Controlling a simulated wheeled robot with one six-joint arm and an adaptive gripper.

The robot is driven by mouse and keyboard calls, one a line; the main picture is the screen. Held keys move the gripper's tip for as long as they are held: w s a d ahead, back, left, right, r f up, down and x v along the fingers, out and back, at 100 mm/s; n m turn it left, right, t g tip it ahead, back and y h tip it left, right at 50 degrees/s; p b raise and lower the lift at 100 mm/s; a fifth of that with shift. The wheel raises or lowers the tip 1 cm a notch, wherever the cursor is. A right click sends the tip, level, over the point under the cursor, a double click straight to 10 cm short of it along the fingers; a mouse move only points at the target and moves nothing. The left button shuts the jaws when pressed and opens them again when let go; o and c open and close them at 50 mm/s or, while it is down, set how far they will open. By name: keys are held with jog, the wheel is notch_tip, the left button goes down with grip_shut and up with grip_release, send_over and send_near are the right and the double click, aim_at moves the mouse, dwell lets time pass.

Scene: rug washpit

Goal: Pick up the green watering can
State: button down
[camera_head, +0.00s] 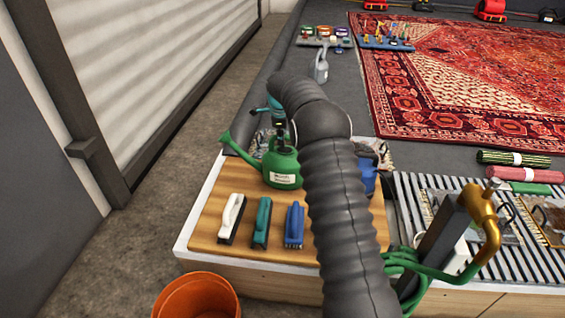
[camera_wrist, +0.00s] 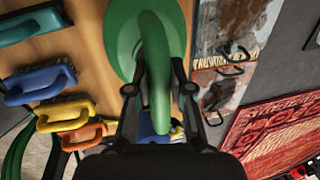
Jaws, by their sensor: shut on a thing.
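The green watering can (camera_head: 283,172) is upright at the back of the wooden board, its spout pointing left and a white label on its body. In the wrist view its round green body (camera_wrist: 118,38) is at the top, and its handle (camera_wrist: 155,70) runs down between the fingers. My gripper (camera_wrist: 158,92) is shut on the handle, one finger on each side. In the head view my gripper (camera_head: 279,138) reaches down onto the can from above, partly hidden by my arm. I cannot tell whether the can's base touches the board.
White (camera_head: 232,216), teal (camera_head: 262,222) and blue (camera_head: 294,225) brushes lie in front of the can on the wooden board (camera_head: 213,243). A brass tap (camera_head: 484,228) with green hose stands right. An orange bucket (camera_head: 195,298) is below the counter. A grey jug (camera_head: 320,67) stands behind.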

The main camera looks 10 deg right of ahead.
jog(key=shift+r, duration=0.15)
notch_tip(320, 180, up, 18)
jog(key=p, duration=0.1)
dwell(0.5)
jog(key=c, duration=1.6)
grip_release()
grip_shut()
jog(key=shift+s, duration=0.1)
